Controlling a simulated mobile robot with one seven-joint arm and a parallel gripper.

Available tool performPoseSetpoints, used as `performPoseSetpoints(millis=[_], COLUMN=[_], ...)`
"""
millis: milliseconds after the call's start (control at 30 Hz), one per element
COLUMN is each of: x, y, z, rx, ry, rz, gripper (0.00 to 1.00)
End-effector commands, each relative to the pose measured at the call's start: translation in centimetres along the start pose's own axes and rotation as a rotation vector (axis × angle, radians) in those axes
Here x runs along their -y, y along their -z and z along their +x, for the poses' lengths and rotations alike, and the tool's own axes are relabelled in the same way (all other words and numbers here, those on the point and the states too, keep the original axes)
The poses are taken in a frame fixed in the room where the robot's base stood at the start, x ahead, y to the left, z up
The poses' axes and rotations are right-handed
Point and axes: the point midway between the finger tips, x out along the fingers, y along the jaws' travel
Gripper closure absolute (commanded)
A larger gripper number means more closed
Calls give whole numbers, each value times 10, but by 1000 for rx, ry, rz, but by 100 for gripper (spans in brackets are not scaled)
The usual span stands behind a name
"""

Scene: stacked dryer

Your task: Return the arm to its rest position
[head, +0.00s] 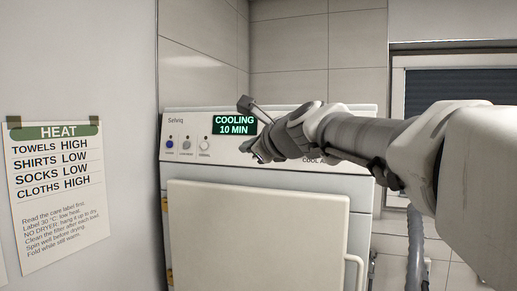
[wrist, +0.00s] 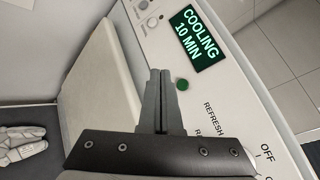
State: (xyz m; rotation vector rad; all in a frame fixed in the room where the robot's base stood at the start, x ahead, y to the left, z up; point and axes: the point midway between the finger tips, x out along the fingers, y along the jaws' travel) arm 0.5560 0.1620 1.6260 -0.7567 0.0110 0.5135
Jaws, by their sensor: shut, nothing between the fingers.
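My gripper (head: 256,152) is in front of the dryer's control panel (head: 289,122), just below the display (head: 234,125). In the wrist view its two fingers (wrist: 159,78) are together with nothing between them. They point toward the panel, close to a small green round light or button (wrist: 182,84); I cannot tell whether they touch it. The display reads "COOLING 10 MIN" in both views, also in the wrist view (wrist: 194,38). My arm reaches in from the right in the head view and hides the panel's right part.
The dryer's pale door (head: 255,235) is below the panel, with a handle (head: 356,272) at its right. A "HEAT" notice (head: 58,185) hangs on the left wall. A window with a dark blind (head: 455,88) is at right.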

Motion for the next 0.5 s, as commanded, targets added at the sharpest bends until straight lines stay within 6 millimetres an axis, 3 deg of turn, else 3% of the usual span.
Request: performPoseSetpoints(millis=[267, 367, 500], x=[-3, -17, -58], y=[3, 15, 56], z=[-2, -14, -51], rx=[-6, -36, -116], ry=[-6, -36, -147], rz=[-25, -140, -479], gripper=[100, 100, 100])
